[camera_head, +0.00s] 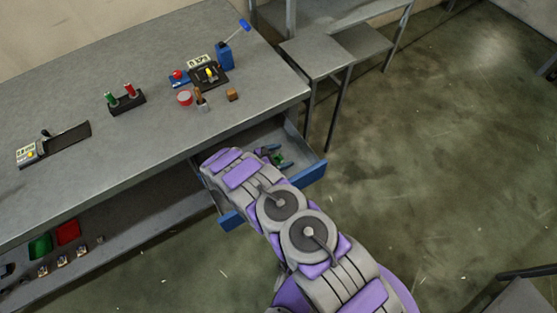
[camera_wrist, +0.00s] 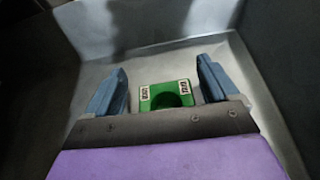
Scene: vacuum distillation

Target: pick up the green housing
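The green housing (camera_wrist: 168,95) lies on the floor of an open drawer, with white labels on its left and right sides and a round dark opening in it. My gripper (camera_wrist: 162,75) is open, with one blue finger to the left of the housing and one to the right. Gaps show between the fingers and the housing. The gripper's body hides the near edge of the housing. In the head view my gripper (camera_head: 272,152) reaches into the drawer.
The blue-fronted drawer (camera_head: 308,175) is pulled out under the grey workbench (camera_head: 150,60). Its walls stand close around my gripper. Open floor lies to the right.

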